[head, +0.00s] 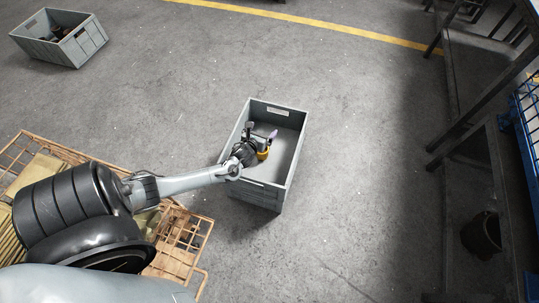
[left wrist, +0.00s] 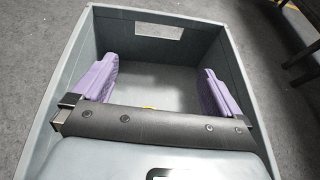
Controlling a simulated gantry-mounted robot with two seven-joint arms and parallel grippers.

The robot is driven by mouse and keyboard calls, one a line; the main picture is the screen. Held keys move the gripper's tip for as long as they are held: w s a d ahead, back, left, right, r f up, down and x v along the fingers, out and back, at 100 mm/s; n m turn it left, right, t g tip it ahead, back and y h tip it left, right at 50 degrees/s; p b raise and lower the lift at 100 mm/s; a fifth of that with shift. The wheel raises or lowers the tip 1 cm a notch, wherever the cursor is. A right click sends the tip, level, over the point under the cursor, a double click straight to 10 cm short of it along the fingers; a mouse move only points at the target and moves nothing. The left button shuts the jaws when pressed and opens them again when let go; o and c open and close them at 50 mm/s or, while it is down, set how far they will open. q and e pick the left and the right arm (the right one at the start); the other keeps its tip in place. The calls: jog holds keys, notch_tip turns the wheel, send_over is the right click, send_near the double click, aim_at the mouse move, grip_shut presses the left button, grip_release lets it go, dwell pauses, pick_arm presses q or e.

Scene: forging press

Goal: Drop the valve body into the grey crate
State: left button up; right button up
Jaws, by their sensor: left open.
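The grey crate (head: 297,148) stands on the floor at the centre of the head view, and its walls fill the left wrist view (left wrist: 250,85). My left gripper (head: 266,142) is over the crate's opening, pointing into it. Its purple fingers are wide apart in the left wrist view (left wrist: 158,85), with nothing held between them. A yellow patch (head: 263,154) shows beside the gripper, and a small yellow sliver (left wrist: 149,108) shows past its palm. I cannot tell whether this is the valve body, which is otherwise not clearly visible. My right gripper is out of view.
A second grey crate (head: 80,49) with dark items stands at the upper left. A wire-sided, wood-coloured bin (head: 185,238) lies below my left arm. Dark metal framework (head: 480,100) and a dark bucket (head: 482,234) are at the right.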

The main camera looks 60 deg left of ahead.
pick_arm(q)
jog(key=p+v, duration=0.6)
jog(key=v, duration=0.4)
jog(key=shift+r, duration=0.1)
